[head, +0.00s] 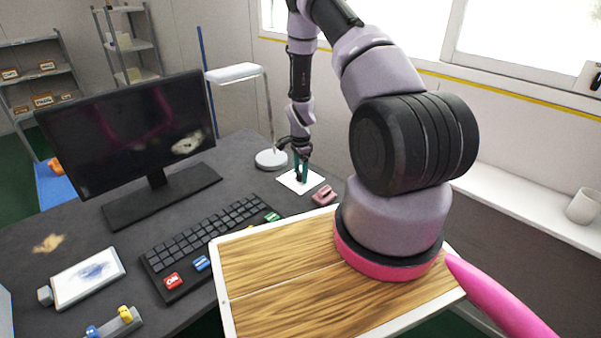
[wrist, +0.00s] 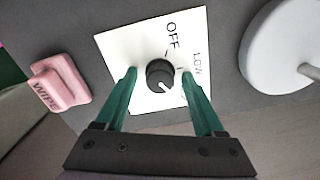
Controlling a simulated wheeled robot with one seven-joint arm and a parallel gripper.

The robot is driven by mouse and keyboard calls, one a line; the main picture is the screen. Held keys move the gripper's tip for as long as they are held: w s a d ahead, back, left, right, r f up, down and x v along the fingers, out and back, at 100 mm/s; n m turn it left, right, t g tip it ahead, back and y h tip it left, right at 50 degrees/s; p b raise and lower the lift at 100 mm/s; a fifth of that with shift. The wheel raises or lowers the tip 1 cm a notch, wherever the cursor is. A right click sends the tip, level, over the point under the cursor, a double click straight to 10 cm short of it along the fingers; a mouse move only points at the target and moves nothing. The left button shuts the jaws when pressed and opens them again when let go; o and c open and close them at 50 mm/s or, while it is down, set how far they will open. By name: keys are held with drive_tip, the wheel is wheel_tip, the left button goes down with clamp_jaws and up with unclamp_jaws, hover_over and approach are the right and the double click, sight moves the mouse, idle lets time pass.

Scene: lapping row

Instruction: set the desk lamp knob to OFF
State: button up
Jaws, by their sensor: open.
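The desk lamp (head: 236,73) stands at the back of the desk with its round base (head: 271,159) left of my gripper (head: 300,168). In the wrist view, the black lamp knob (wrist: 160,74) sits on a white plate (wrist: 118,45) marked OFF and LOW; other marks are hidden. The knob's white pointer mark faces down and slightly right, away from OFF. My gripper (wrist: 160,78) is open, with one green finger on each side of the knob and visible gaps between. The lamp's base (wrist: 280,50) is at the right of that view.
A pink WIPE block (wrist: 60,82) lies left of the plate in the wrist view. The head view shows a monitor (head: 130,130), a keyboard (head: 205,240) with coloured blocks, and a white tablet (head: 88,278). A wood-topped board (head: 270,290) is in front.

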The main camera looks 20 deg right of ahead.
clamp_jaws()
drive_tip(key=n, duration=0.5)
drive_tip(key=shift+n, duration=0.4)
drive_tip(key=n, duration=1.2)
drive_tip(key=shift+n, duration=0.3)
drive_tip(key=n, duration=0.5)
drive_tip(key=shift+n, duration=0.4)
